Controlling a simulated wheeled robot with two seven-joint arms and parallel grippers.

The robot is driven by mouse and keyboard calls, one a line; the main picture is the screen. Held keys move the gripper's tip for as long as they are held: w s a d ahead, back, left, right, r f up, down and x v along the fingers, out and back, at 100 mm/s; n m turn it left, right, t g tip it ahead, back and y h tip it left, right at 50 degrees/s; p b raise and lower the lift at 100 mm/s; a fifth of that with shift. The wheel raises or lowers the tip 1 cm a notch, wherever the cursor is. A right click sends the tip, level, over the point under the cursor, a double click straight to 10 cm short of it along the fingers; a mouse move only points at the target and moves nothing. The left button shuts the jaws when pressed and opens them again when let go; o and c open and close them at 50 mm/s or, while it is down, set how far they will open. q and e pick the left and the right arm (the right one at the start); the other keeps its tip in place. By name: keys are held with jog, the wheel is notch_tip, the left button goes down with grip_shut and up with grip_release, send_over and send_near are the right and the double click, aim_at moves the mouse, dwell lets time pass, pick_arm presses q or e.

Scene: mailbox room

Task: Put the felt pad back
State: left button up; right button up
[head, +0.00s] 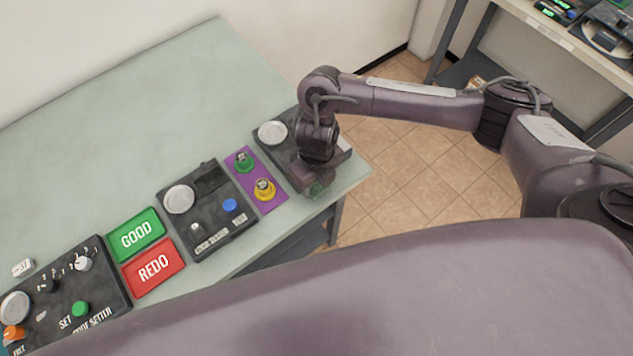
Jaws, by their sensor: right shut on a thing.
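My right gripper (318,185) points down over the table's right end, at the black device (273,133) with a round white disc. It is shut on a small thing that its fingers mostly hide. A greenish patch shows at the fingertips, and I cannot tell whether it is the felt pad. A flat purple pad (246,184) lies to the left with a green knobbed piece (243,162) and a yellow one (264,189) on it. I cannot tell whether this is felt. My left gripper is not in view.
On the pale green table (130,110) stand a black device (207,205) with a blue button, a green GOOD plate (136,235), a red REDO plate (153,267) and a code setter (65,295). The table's back is clear. A shelf (560,35) stands at the top right.

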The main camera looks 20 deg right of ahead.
jog(key=shift+f, duration=0.4)
jog(key=shift+f, duration=0.15)
jog(key=o, duration=0.9)
jog(key=shift+o, duration=0.2)
jog(key=shift+r, duration=0.35)
notch_tip(320, 180, up, 12)
jog(key=p, duration=0.2)
jog(key=shift+f+p, duration=0.15)
jog(key=shift+p, duration=0.15)
